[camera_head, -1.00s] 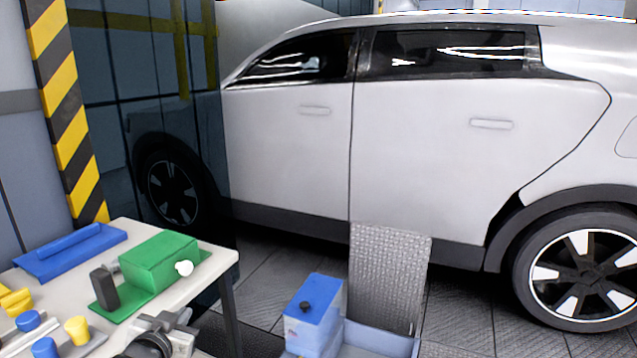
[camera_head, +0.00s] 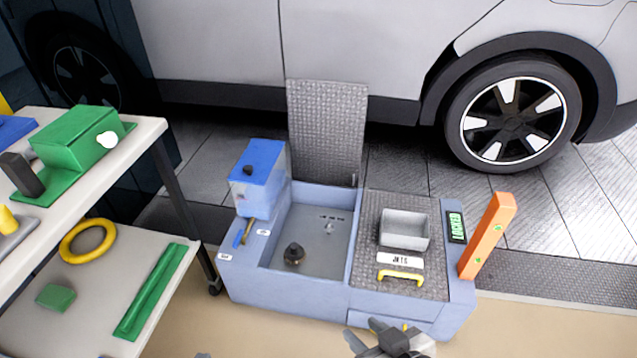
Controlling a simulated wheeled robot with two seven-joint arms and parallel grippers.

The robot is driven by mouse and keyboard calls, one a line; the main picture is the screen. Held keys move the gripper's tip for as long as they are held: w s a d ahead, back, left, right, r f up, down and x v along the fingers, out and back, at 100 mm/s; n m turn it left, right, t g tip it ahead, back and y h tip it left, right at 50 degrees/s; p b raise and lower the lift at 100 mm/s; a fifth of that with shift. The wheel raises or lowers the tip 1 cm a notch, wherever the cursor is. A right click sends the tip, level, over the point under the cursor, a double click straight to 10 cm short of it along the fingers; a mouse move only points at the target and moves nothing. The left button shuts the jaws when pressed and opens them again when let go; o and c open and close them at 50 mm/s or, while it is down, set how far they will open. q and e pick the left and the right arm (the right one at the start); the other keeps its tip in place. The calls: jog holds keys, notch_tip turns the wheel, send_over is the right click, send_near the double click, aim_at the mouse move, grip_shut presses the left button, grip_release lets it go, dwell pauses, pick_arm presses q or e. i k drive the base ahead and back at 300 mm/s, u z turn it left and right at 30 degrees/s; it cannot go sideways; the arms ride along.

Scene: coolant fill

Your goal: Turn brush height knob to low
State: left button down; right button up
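A light-blue floor unit (camera_head: 290,290) stands low in front of the car, with an open basin on its left side. A black round knob (camera_head: 294,254) sits on the basin floor, and another small black knob (camera_head: 248,170) is on top of the blue box (camera_head: 262,160) at the unit's back left. I cannot read which is the brush height knob. A small blue-and-yellow lever (camera_head: 243,234) stands between small white labels on the left rim. My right gripper (camera_head: 385,335) is at the bottom edge, in front of the unit, partly cut off; its opening is unclear. Only a grey sliver, possibly my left gripper (camera_head: 203,355), shows.
A two-level table (camera_head: 150,130) with a green block device (camera_head: 75,145) stands at left; its lower shelf holds a yellow ring (camera_head: 88,240). An orange post (camera_head: 487,235) rises at the unit's right end.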

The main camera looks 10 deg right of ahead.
aim_at(328, 228)
jog(key=u, duration=0.65)
jog(key=k, duration=0.2)
jog(key=z, duration=0.75)
jog(key=i, duration=0.95)
jog(key=u, duration=0.65)
jog(key=i, duration=0.5)
